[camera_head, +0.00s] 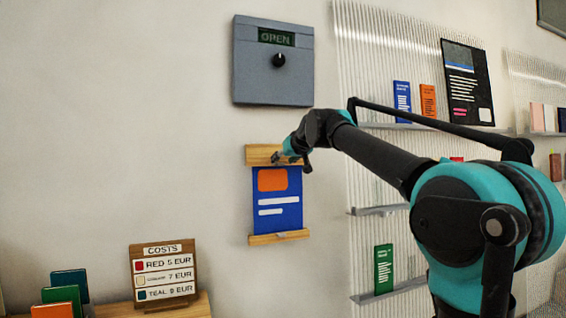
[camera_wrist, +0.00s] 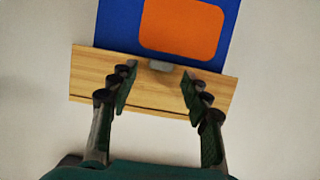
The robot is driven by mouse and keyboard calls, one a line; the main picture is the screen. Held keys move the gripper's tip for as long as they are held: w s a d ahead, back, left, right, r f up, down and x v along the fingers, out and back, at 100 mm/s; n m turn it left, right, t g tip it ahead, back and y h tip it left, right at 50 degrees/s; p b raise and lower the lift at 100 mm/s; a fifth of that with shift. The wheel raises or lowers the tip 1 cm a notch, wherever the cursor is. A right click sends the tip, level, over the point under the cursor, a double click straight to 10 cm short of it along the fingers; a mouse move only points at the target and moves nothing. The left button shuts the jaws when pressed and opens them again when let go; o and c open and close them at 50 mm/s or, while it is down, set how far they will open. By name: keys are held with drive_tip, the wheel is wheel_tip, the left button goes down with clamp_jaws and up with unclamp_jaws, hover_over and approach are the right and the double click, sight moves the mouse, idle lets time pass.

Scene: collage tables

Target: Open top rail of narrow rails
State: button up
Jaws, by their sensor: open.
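The top rail (camera_head: 258,154) is a short light-wood bar on the wall, along the upper edge of a blue poster (camera_head: 278,212) with an orange block. A matching bottom rail (camera_head: 262,240) runs along the poster's lower edge. My gripper (camera_head: 290,156) is at the right part of the top rail and hides some of it. In the wrist view the top rail (camera_wrist: 88,78) lies across the picture, with a small grey tab (camera_wrist: 160,66) at its poster-side edge. My open gripper (camera_wrist: 159,75) has one finger on each side of the tab. I cannot tell whether the fingers touch the rail.
A grey box (camera_head: 255,75) with an OPEN display and black knob hangs above the rails. Ribbed panels with shelves (camera_head: 380,210) and booklets are to the right. A COSTS sign (camera_head: 162,252) stands lower left. The wall left of the rails is clear.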

drive_tip(key=shift+w+a+f, duration=0.2)
drive_tip(key=shift+w+f, duration=0.05)
drive_tip(key=shift+w, duration=0.25)
clamp_jaws()
